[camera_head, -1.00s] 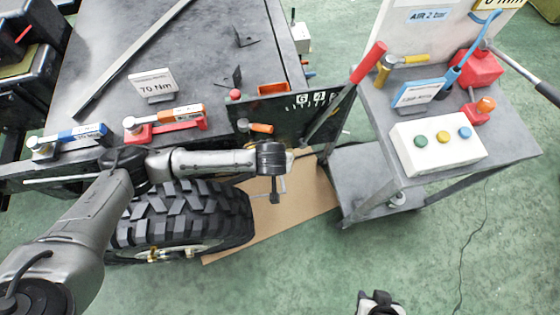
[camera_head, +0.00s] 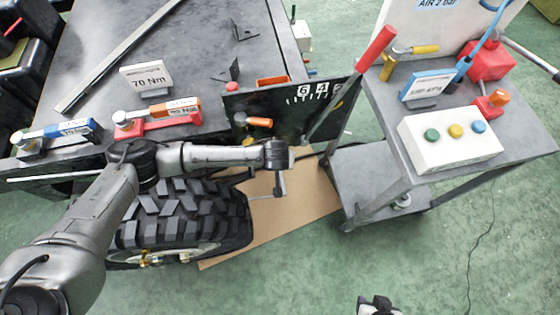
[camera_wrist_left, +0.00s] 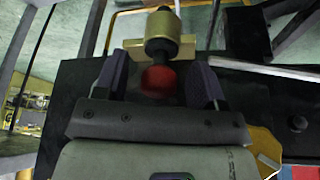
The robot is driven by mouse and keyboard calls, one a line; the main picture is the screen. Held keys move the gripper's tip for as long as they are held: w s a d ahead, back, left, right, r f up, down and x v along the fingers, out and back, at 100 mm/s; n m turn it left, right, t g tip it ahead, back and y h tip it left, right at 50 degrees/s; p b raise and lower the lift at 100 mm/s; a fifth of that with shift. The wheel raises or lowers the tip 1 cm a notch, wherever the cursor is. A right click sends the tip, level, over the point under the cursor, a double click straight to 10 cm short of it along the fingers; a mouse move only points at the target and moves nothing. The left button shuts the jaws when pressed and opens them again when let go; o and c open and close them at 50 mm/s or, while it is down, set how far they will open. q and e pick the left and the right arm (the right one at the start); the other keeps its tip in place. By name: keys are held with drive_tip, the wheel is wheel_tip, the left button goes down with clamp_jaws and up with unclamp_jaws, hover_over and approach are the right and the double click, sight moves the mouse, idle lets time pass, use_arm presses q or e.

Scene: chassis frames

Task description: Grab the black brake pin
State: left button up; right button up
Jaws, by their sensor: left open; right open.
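In the left wrist view, a black cylindrical pin (camera_wrist_left: 161,48) with a red rounded end stands against a brass-coloured block; it looks like the brake pin. My left gripper (camera_wrist_left: 158,66) is open, with one finger on each side of the pin's red end. I cannot tell whether the fingers touch it. In the head view my left arm reaches over the tyre, and its gripper (camera_head: 280,186) shows small beside the black panel; the pin cannot be made out there. My right gripper (camera_head: 378,304) is open at the bottom edge, far from the pin and partly cut off.
A large tyre (camera_head: 180,215) sits under my left arm. A black panel (camera_head: 275,105) with a red-handled lever (camera_head: 372,55) stands behind the gripper. A grey cart (camera_head: 520,145) with a button box (camera_head: 450,137) is on the right. Torque wrenches lie on the bench (camera_head: 200,60). Green floor is open at front.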

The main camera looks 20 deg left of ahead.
use_arm(q)
drive_tip(key=shift+w+f, duration=0.1)
drive_tip(key=shift+f, duration=0.1)
drive_tip(key=shift+c, duration=0.8)
drive_tip(key=c, duration=0.9)
